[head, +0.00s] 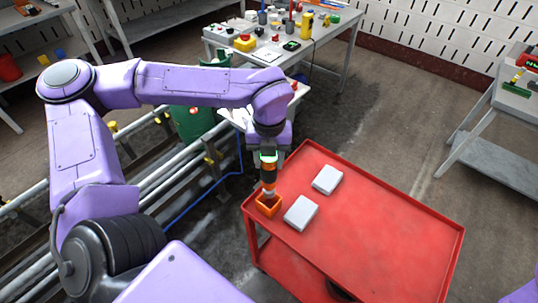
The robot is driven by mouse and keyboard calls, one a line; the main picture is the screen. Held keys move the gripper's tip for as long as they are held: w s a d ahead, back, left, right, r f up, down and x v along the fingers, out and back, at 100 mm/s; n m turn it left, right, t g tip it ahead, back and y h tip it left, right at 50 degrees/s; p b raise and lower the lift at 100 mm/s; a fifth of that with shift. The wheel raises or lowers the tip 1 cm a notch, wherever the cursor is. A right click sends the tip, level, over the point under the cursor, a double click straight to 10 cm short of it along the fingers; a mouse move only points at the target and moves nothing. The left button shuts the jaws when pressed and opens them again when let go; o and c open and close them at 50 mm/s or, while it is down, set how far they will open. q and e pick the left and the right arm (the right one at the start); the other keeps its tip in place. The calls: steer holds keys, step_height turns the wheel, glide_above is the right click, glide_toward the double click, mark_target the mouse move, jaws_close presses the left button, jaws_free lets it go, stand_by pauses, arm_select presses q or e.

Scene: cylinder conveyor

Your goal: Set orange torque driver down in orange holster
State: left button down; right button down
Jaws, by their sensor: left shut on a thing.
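The orange torque driver (268,175) is upright in my left gripper (268,156), which is shut on it at its upper end. The driver has an orange and black body with a pale lower part. The orange holster (268,205) is an open square box at the left corner of the red cart's top. The driver's lower end is over or in the holster's opening; I cannot tell how deep it is. A small purple part of my own body shows at the lower right corner. My right gripper is not in view.
The red cart (380,235) has a raised rim and much bare top to the right. Two pale grey boxes (301,213) lie beside the holster. A conveyor with metal rails (180,180) runs at the left. A cluttered workbench (330,38) stands behind.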

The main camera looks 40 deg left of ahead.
mark_target(269, 179)
arm_select(q)
steer(key=shift+f+b, duration=1.75)
steer(key=shift+f, duration=0.95)
steer(key=shift+f+b, duration=0.95)
steer(key=shift+f, duration=0.65)
steer(key=shift+c, duration=2.4)
jaws_free()
